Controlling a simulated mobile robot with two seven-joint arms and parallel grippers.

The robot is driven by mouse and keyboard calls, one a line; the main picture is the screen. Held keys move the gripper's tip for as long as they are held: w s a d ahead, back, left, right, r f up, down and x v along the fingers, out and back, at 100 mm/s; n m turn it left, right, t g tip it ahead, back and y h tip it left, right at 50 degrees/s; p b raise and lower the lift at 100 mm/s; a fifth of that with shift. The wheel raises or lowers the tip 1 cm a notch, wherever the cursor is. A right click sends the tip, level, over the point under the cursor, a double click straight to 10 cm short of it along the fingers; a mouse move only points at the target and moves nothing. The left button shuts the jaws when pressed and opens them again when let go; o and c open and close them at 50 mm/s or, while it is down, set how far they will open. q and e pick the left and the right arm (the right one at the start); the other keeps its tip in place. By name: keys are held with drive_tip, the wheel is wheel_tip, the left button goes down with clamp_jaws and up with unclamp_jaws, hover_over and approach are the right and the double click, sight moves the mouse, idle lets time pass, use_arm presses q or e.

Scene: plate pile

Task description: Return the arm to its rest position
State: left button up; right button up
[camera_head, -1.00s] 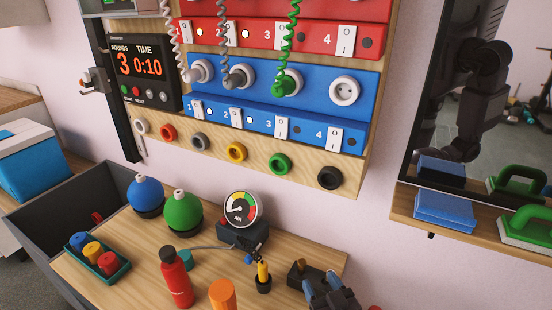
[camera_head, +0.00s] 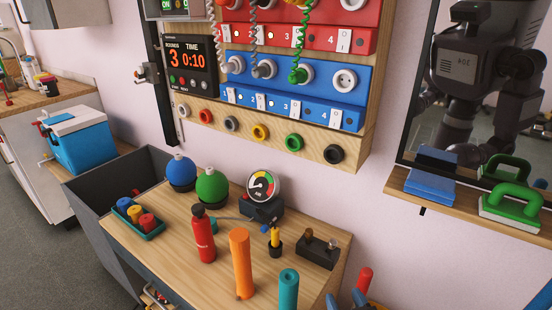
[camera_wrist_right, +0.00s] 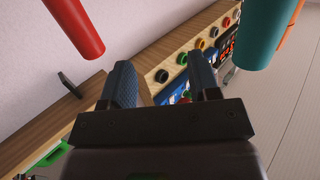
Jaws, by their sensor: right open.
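My right gripper (camera_head: 360,300) barely shows at the bottom edge of the head view, as blue fingertips just off the wooden bench's (camera_head: 185,228) right front corner. In the right wrist view my right gripper (camera_wrist_right: 163,82) has its two dark blue ribbed fingers apart, with nothing between them. A red cylinder (camera_head: 362,282) stands close to it in the head view. The rest of the right arm is hidden below the frame. My left gripper is not in view.
An orange cylinder (camera_head: 241,262), a teal cylinder (camera_head: 288,290) and a red bottle (camera_head: 203,238) stand upright on the bench. A gauge (camera_head: 263,186) is behind them. A blue and red socket panel (camera_head: 315,88) is on the wall. A shelf (camera_head: 455,208) lies right.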

use_arm(q)
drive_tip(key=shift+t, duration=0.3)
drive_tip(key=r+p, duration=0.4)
drive_tip(key=p, duration=0.1)
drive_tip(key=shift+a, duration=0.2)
use_arm(e)
drive_tip(key=s+d+f+g+h, duration=0.1)
drive_tip(key=s+d+g, duration=0.2)
drive_tip(key=s+d, duration=0.3)
drive_tip(key=s+d+f+g+h, duration=0.2)
drive_tip(key=s+d, duration=0.4)
drive_tip(key=s, duration=1)
drive_tip(key=shift+s+f+m+g, duration=0.25)
drive_tip(key=shift+m+g, duration=0.15)
